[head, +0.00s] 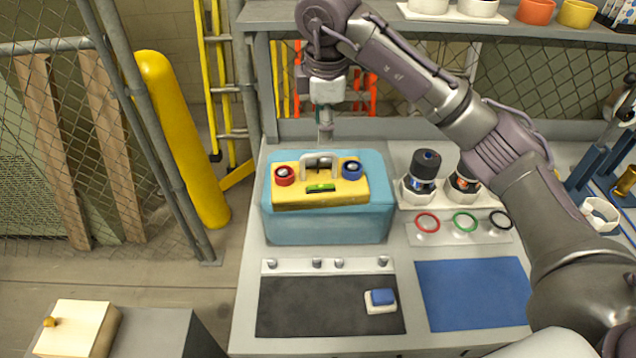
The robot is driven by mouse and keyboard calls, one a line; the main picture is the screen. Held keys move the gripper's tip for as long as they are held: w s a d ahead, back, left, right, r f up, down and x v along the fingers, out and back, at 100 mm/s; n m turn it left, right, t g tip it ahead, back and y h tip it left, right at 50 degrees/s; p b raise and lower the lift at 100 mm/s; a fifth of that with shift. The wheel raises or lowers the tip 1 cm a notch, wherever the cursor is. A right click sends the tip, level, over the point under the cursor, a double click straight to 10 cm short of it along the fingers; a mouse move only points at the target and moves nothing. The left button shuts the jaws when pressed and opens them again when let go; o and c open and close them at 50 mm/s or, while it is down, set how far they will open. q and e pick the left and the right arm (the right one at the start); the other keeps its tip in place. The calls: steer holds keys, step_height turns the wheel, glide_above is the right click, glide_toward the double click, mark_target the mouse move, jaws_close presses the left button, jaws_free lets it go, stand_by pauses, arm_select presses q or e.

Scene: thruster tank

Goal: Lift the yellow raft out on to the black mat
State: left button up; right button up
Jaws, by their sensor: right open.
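The yellow raft (290,195) sits in the light-blue tank (330,228). It has a grey handle (305,164) on top, a red-ringed round part at left, a blue-ringed one at right and a green level strip at front. My right gripper (325,136) points down just above and behind the handle, apart from it as far as I can see. It is open and empty; its fingers look narrow from here. The black mat (300,310) lies on the bench in front of the tank. My left gripper is not in view.
A small blue-and-white block (381,300) lies on the mat's right part. Several small knobs stand on a pale strip (328,264) along its back edge. A blue mat (475,290) and coloured rings are at right. My right arm crosses above the bench.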

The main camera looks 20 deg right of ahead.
mark_target(322, 154)
steer(key=f, duration=0.2)
steer(key=w+f+p, duration=0.1)
steer(key=f, duration=0.1)
steer(key=shift+d+f, duration=0.1)
steer(key=shift+f, duration=0.25)
steer(key=f+p, duration=0.2)
steer(key=f, duration=0.1)
steer(key=shift+w+d+f, duration=0.1)
steer(key=shift+w+f, duration=0.2)
steer(key=shift+w, duration=0.05)
steer(key=shift+w+f, duration=0.1)
steer(key=shift+f, duration=0.4)
jaws_close()
steer(key=shift+r, duration=0.1)
